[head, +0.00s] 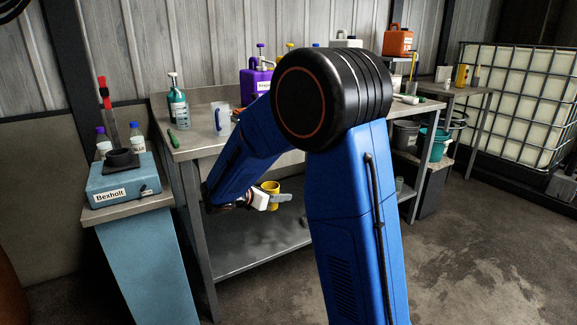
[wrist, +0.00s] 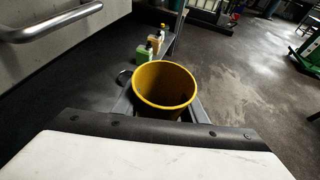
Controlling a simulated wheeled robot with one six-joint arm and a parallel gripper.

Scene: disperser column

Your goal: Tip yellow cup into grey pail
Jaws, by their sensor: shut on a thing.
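The yellow cup (head: 271,187) is held by my gripper (head: 281,198) in front of the steel bench, below its top. It looks upright, with its mouth up. In the wrist view the cup (wrist: 164,84) sits between the two grey fingers of my gripper (wrist: 160,108), which are shut on it. Its open round mouth faces the camera; its contents cannot be made out. A dark grey pail (head: 404,136) stands at the right, beside a teal pail, partly behind my arm. The pail is well apart from the cup.
The steel bench (head: 196,146) carries a clear jug (head: 221,120), a teal pump bottle (head: 177,106) and a purple canister (head: 254,84). A teal pail (head: 434,144) stands right of the grey one. A blue Bexholt device (head: 124,180) is at left. The right floor is clear.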

